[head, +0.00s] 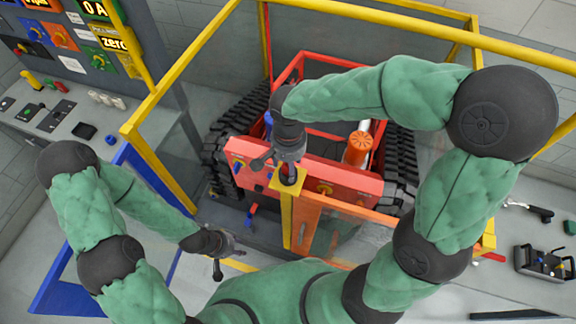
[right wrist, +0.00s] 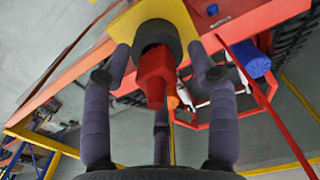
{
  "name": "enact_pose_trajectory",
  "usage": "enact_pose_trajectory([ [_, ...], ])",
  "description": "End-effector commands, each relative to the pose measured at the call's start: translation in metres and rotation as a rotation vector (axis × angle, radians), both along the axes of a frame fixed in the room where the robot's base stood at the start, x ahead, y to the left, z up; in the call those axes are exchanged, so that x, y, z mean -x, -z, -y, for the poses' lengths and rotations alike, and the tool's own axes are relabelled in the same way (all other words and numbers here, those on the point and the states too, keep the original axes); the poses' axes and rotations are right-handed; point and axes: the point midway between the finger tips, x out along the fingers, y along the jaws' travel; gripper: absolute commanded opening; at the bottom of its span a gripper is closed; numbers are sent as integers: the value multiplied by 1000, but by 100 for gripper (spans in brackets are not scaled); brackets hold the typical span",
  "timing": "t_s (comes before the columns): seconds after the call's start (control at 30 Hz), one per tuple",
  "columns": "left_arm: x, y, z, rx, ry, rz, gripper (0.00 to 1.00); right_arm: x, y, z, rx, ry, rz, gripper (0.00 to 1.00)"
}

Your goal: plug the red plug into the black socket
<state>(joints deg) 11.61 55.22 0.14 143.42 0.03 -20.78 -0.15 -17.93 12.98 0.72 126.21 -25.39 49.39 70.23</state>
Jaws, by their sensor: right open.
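The red plug (right wrist: 156,68) shows in the right wrist view, its upper end inside a thick black ring (right wrist: 174,34) on a yellow plate. I cannot tell whether this ring is the black socket. My right gripper (right wrist: 158,80) is open, with its fingers spread around the plug and apart from it. In the head view my right gripper (head: 278,168) is above the yellow post (head: 287,205) at the red carrier's front, and mostly hides the plug. My left gripper (head: 225,255) looks open and empty, low in front of the carrier.
The tracked red carrier (head: 345,180) stands behind the post, inside a yellow rail frame (head: 160,105). An orange panel (head: 325,225) stands right of the post. A control console (head: 60,105) is at left. A black tool box (head: 542,262) lies at right.

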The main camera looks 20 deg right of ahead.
Motion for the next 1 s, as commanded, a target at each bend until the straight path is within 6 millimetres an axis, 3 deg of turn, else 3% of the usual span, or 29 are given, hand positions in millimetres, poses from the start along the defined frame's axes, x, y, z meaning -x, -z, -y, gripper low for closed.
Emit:
enact_pose_trajectory([
  [0.1, 0, 0, 0, 0, 0, 0, 40, 0, 0, 0, 0, 0, 0, 59],
  [0.3, 0, 0, 0, 0, 0, 0, 40, 0, 0, 0, 0, -1, 0, 2],
  [0.33, 0, 0, 0, 0, 0, 0, 40, 0, 0, 0, 0, -1, 0, 0],
  [0.77, 0, 0, 0, 0, 0, 0, 40, 0, -4, 0, 0, -1, 1, 0],
  [1.0, 0, 1, 0, 0, 0, 0, 40, -1, -29, 0, -1, 1, 6, 0],
])
